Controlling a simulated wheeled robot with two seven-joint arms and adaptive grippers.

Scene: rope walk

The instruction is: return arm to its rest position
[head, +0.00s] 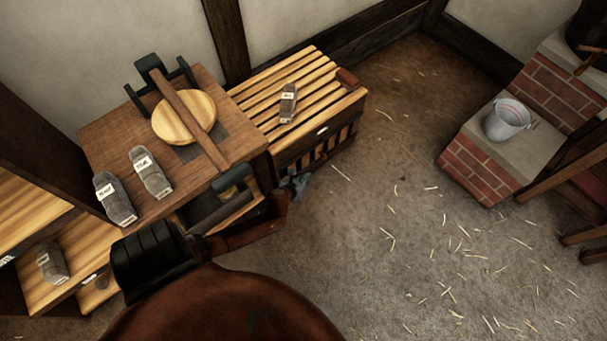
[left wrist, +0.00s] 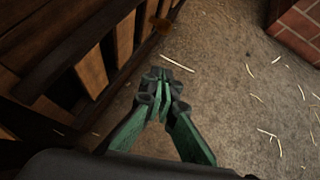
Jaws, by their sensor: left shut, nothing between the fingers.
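My left gripper (head: 301,184) shows small in the head view, in front of the slatted wooden crate, partly hidden by my own reddish arm. In the left wrist view the same gripper (left wrist: 164,76) has green fingers with dark tips that meet, with nothing between them. It hangs above the bare floor, beside the slatted side of the crate (left wrist: 95,65). I cannot tell its exact distance from the slats. My right gripper does not show in either view.
A wooden table (head: 110,143) holds a round wooden disc (head: 196,115) and grey labelled packets (head: 151,172). The slatted crate (head: 262,92) bears another packet (head: 288,103). A metal bucket (head: 507,121) stands on a brick ledge (head: 478,170) at right. The straw-strewn floor (head: 400,240) between is open.

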